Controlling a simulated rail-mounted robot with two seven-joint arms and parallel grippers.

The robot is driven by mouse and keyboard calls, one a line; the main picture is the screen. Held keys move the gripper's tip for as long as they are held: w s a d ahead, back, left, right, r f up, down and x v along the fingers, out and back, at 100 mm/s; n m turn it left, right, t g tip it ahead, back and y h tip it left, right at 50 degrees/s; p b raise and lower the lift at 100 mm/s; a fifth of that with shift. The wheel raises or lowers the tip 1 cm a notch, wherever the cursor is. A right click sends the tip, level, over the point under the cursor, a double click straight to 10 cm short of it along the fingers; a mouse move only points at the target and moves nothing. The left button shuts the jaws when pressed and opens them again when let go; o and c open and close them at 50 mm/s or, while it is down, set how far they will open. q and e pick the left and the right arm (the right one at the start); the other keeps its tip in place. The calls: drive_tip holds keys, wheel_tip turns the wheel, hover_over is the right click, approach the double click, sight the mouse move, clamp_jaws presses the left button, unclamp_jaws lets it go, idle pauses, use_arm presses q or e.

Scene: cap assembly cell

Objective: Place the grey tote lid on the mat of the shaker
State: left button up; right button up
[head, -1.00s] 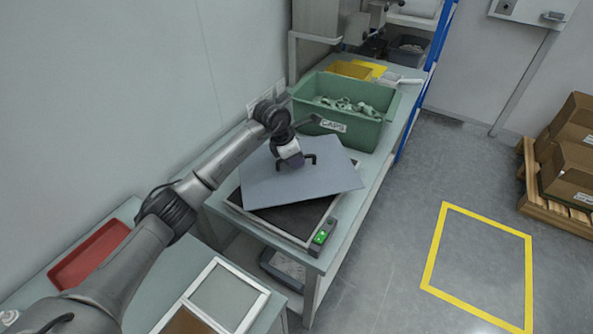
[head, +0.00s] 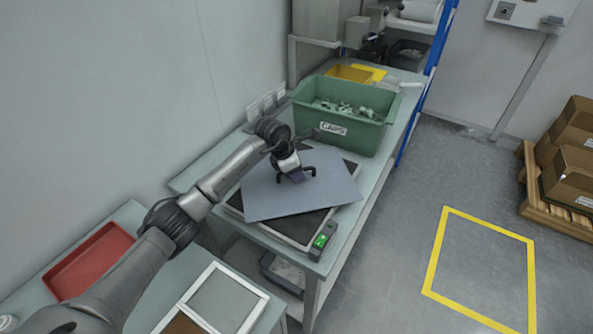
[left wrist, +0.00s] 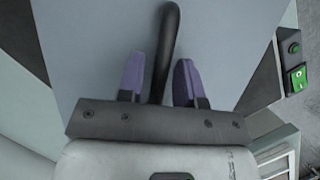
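The grey tote lid (head: 280,200) is a flat blue-grey panel over the shaker (head: 285,238). It covers most of the dark mat (head: 300,224), which shows along the front. The lid is turned relative to the shaker frame. I cannot tell whether it touches the mat. My left gripper (head: 298,177) is at the dark handle on top of the lid. In the left wrist view its purple fingers (left wrist: 160,80) stand on either side of the black handle (left wrist: 168,45), with the lid's surface (left wrist: 90,50) behind. My right gripper is not in view.
A green tote (head: 365,138) labelled CAPS, with parts inside, stands behind the shaker. The shaker's green-lit switch (head: 321,241) is at its front right corner. A red tray (head: 88,262) and a framed panel (head: 222,297) lie on the nearer bench. A yellow floor square (head: 432,270) is empty.

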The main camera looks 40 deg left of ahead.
use_arm(q)
drive_tip(key=shift+o, duration=0.6)
drive_tip(key=shift+r, duration=0.15)
drive_tip(key=shift+r, duration=0.3)
drive_tip(key=p+v, duration=0.3)
drive_tip(key=v, duration=0.7)
drive_tip(key=shift+s+a+r, duration=0.1)
drive_tip(key=shift+a+r, duration=0.05)
drive_tip(key=shift+r, duration=0.05)
drive_tip(key=shift+s+a+r, duration=0.15)
drive_tip(key=shift+s+r, duration=0.05)
drive_tip(key=shift+r, duration=0.25)
